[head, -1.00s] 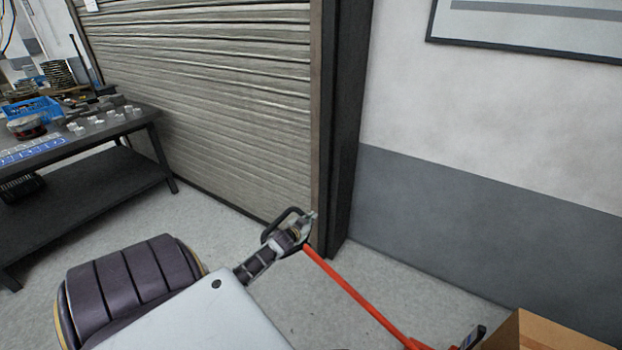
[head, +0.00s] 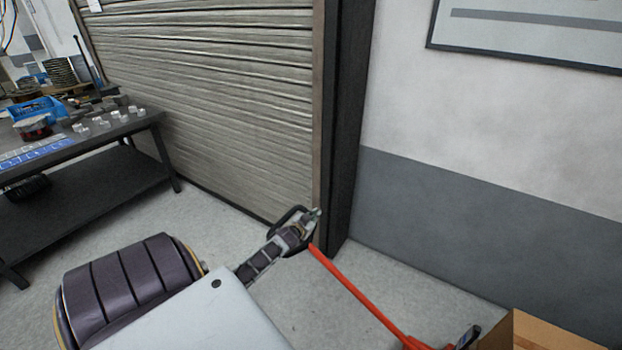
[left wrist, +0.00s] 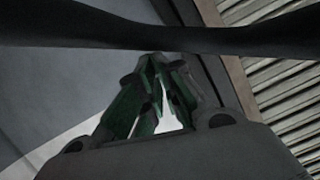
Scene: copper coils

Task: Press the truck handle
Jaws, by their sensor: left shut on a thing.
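The truck handle (head: 285,217) is a dark loop at the top of a red-orange bar (head: 358,297), in the lower middle of the head view. My left gripper (head: 313,217) is at the loop, shut on the handle. In the left wrist view the handle (left wrist: 160,36) crosses as a dark bar above the fingers. The left gripper (left wrist: 163,80) shows there with greenish finger pads drawn together. The exact contact is hard to see. The truck's lower part is cut off by the frame. My right gripper is not in view.
A roller shutter (head: 210,100) and dark door post (head: 345,130) stand just behind the handle. A cardboard box (head: 545,335) is at the lower right. A dark table (head: 95,130) with parts and a blue crate (head: 38,110) is at the left. Floor between is clear.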

